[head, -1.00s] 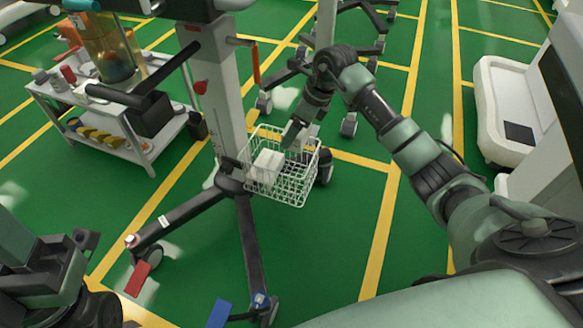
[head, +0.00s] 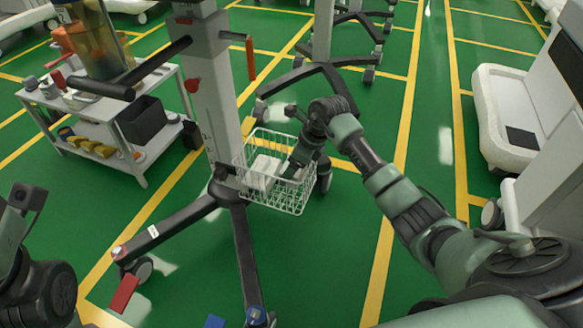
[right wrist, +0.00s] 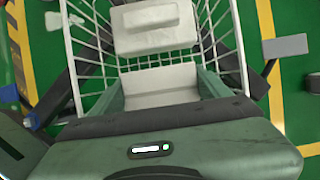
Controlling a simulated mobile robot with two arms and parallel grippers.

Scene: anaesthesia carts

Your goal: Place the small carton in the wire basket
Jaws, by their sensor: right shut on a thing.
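The white wire basket (head: 272,203) hangs low on the front of the cart column. My right gripper (head: 290,171) reaches down into it. In the right wrist view, the gripper (right wrist: 161,76) is shut on a small white carton (right wrist: 160,88), with one green finger on each side. The carton is inside the basket's outline; whether it touches the bottom cannot be told. Another white box (head: 261,172) lies in the basket on the left, just beyond the held carton in the wrist view (right wrist: 155,28). My left gripper is not in view; only part of its arm shows.
The cart's column (head: 222,110) and dark base legs (head: 245,250) stand close to the basket. A white trolley (head: 140,165) with bottles and a black bin is at left. A white machine (head: 505,115) stands at right.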

